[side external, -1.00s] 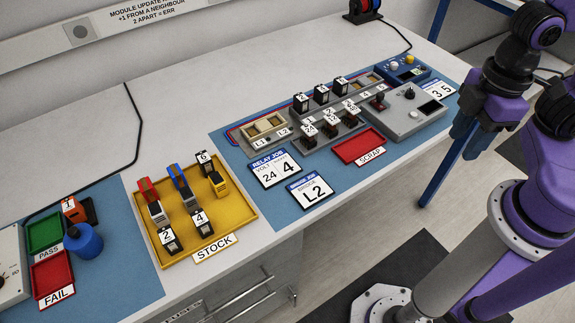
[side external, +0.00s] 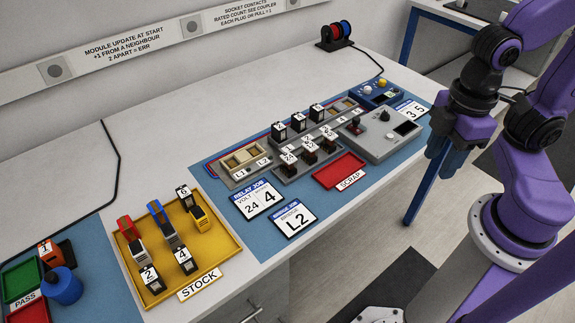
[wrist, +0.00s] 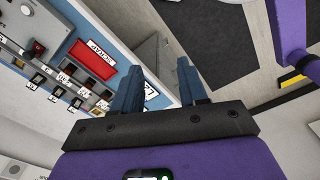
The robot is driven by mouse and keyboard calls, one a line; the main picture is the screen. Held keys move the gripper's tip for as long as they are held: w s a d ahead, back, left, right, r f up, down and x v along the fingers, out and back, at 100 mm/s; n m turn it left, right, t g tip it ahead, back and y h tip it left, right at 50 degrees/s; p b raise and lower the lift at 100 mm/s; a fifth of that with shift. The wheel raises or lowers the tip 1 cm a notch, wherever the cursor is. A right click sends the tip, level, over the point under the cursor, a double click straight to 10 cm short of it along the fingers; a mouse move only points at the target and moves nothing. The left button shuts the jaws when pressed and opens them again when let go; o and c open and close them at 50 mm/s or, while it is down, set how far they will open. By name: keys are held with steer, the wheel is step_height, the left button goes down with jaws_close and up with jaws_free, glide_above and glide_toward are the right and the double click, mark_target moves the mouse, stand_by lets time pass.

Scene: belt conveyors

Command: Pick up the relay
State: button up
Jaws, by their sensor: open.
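Several relay-like modules with numbered tops stand in the yellow stock tray (side external: 222,244) in the side external view. A module marked 2 (side external: 152,281), one marked 4 (side external: 185,262) and one marked 6 (side external: 185,196) show there. More numbered modules sit in the grey socket rows (side external: 282,172). I cannot tell which one is the task's relay. The relay job card (side external: 258,200) reads 24 and 4. My gripper (side external: 441,168) is open and empty, off the bench's right front edge, far from the stock tray. Its two fingers also show apart in the wrist view (wrist: 160,77).
A red scrap tray (side external: 340,170), a grey control box (side external: 385,136) and a bridge job card marked L2 (side external: 294,219) lie on the blue mat. A blue bottle (side external: 62,286) and pass and fail trays are at the left.

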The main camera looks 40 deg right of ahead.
steer(key=shift+o, duration=0.2)
steer(key=m, duration=1.2)
glide_above(287, 156)
step_height(287, 156, down, 7)
step_height(287, 156, down, 11)
steer(key=shift+w+a+f, duration=0.1)
steer(key=shift+f, duration=2.65)
steer(key=c, duration=0.7)
